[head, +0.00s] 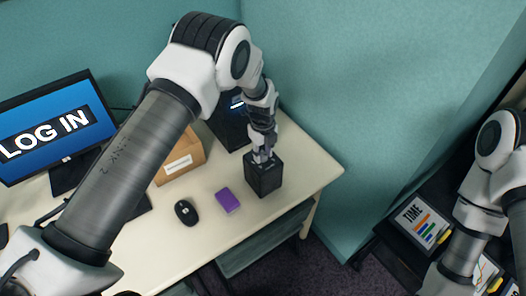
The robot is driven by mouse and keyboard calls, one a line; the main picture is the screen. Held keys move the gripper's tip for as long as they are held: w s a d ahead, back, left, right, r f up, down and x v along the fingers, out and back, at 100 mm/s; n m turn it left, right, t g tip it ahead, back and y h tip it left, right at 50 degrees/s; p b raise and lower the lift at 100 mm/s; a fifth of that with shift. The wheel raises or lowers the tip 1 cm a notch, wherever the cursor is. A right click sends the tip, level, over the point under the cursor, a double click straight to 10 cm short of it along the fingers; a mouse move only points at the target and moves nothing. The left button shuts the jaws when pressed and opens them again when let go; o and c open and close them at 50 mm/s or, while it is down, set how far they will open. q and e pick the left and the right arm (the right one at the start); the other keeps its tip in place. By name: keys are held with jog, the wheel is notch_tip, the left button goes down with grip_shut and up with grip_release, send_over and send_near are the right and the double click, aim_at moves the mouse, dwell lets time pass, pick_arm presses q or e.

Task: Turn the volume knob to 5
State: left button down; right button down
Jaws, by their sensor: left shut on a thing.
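A small black box-shaped speaker (265,181) stands upright near the right end of the desk. My left gripper (262,157) points down from above and meets the top of the speaker. It is shut on the volume knob there. The knob is hidden by the fingers, and I cannot read any scale or number around it. My right arm shows at the right edge, but its gripper is out of the frame.
On the desk (310,160) lie a purple block (228,201) and a black mouse (186,212), left of the speaker. A cardboard box (181,160), a dark computer tower (229,128) and a "LOG IN" monitor (55,125) stand behind. Teal partitions (340,90) close the back.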

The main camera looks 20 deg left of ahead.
aim_at(263, 155)
pick_arm(q)
jog(key=shift+s+f, duration=0.15)
jog(key=shift+f, duration=0.05)
dwell(0.3)
jog(key=c, duration=0.8)
grip_release()
jog(key=shift+r, duration=0.1)
jog(key=shift+r, duration=0.45)
notch_tip(263, 155, up, 11)
